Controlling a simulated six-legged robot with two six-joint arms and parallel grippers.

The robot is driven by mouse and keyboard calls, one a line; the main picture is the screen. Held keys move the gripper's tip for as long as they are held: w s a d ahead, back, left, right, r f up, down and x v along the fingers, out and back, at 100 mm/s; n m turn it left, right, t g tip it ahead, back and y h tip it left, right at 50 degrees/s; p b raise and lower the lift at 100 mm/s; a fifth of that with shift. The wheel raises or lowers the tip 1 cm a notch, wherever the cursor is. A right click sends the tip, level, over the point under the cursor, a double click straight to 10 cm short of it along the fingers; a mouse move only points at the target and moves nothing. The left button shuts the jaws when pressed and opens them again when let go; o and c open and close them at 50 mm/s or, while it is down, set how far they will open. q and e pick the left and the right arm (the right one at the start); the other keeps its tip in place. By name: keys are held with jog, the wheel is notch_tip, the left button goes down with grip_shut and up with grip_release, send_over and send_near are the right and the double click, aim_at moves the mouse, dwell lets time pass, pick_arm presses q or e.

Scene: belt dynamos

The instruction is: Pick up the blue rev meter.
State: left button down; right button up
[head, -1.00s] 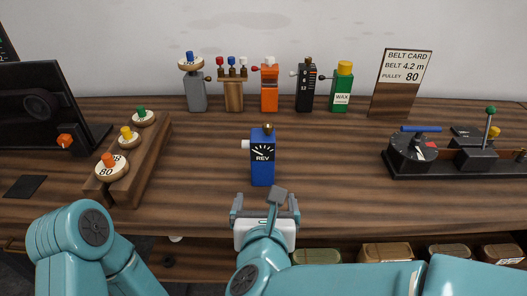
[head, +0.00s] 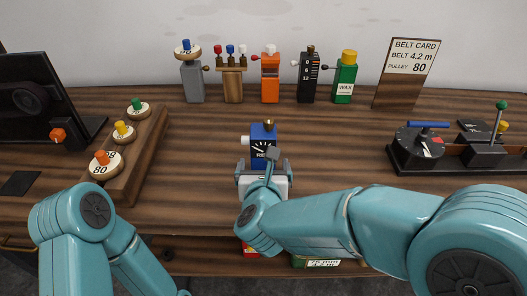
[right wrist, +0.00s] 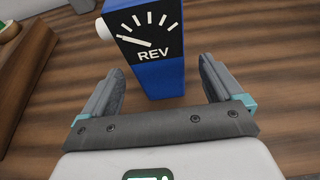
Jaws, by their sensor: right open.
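The blue rev meter (head: 263,139) stands upright on the wooden bench in the middle of the head view, with a black dial face, a white knob on its left side and a brass top. In the right wrist view the rev meter (right wrist: 157,75) stands just beyond the fingertips, roughly between their lines. My right gripper (head: 264,166) is open and empty, right in front of the meter, and hides its lower part in the head view. Its two fingers also show apart in the right wrist view (right wrist: 163,88). My left arm shows at lower left; its gripper is not in view.
A wooden rack (head: 147,155) with several numbered pulleys stands to the left. Several small instruments and a green wax bottle (head: 345,80) line the back, beside the belt card (head: 407,72). A black machine (head: 452,150) is at right. The bench around the meter is clear.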

aim_at(263, 156)
jog(key=shift+w, duration=0.5)
jog(key=p+x, duration=0.1)
jog(key=x, duration=0.2)
jog(key=shift+w+r+p, duration=0.1)
jog(key=shift+w+p, duration=0.25)
jog(key=shift+w, duration=0.45)
jog(key=shift+s, duration=0.1)
jog(key=shift+c, duration=0.9)
jog(key=c, duration=1.4)
notch_tip(263, 156, up, 20)
jog(key=p, duration=0.3)
